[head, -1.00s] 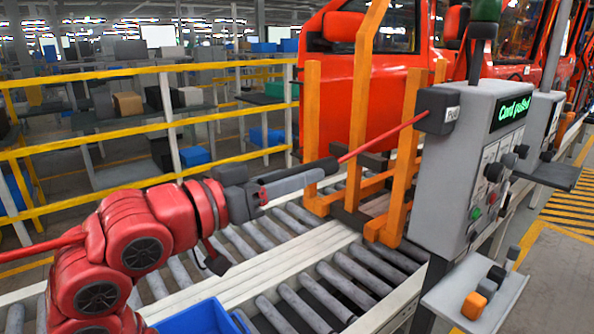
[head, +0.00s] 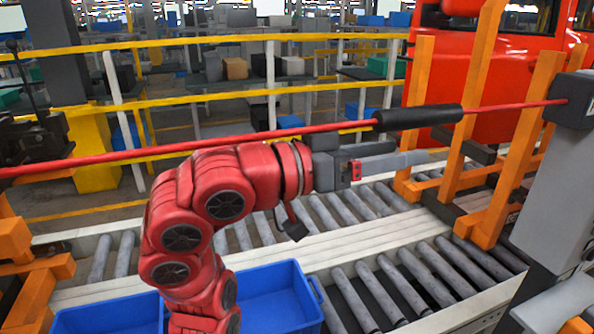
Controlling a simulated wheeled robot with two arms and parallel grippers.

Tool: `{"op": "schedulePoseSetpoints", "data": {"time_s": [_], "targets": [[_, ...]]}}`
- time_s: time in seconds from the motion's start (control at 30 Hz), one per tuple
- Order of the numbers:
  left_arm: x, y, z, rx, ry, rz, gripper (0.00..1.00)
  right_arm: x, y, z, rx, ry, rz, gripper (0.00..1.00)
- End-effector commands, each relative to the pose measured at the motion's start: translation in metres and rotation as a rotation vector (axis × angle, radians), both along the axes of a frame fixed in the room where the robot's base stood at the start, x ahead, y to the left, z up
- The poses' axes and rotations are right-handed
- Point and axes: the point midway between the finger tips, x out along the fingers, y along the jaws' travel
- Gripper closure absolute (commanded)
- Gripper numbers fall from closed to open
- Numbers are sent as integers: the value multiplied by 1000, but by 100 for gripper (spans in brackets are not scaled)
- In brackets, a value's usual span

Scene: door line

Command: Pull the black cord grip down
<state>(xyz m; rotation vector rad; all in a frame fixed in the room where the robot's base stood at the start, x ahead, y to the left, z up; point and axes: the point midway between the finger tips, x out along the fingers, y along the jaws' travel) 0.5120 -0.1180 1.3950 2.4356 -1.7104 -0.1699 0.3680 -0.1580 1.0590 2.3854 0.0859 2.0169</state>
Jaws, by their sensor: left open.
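The black cord grip (head: 418,116) is a dark sleeve on a red cord (head: 230,139), which runs nearly straight across the head view. My left gripper (head: 400,156) is open and empty, pointing right. In the picture it is just below the grip, with a visible gap between its fingers and the grip. The cord enters a dark box (head: 574,100) on the grey control post (head: 552,190) at the right edge. The post's display is out of view.
A roller conveyor (head: 385,275) runs below my left arm. Blue bins (head: 275,303) stand at the bottom. Orange upright posts (head: 465,95) stand in front of a red vehicle cab (head: 455,70). Yellow railings (head: 230,95) run behind the cord.

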Motion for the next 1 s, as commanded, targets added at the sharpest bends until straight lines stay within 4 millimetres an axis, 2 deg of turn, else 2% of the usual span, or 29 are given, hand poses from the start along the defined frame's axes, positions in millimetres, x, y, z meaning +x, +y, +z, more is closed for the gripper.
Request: {"op": "schedulePoseSetpoints", "data": {"time_s": [0.03, 0.2, 0.53, 0.73, 1.0], "targets": [[-2, 12, -3, 0, -1, 6, 34, 0, 0, -5, 0, 0, 0, 34], [-15, 48, -2, -1, -2, 6, 34, 0, 0, -13, 0, 0, 0, 34], [-37, 108, -2, 3, 1, 7, 34, 0, 0, -22, 0, 0, 0, 34], [-45, 129, -1, 2, 1, 4, 34, 0, 0, -24, 0, 0, 0, 34], [-48, 135, -1, 3, 0, 3, 34, 0, 0, -24, 0, 0, 0, 34]]}}
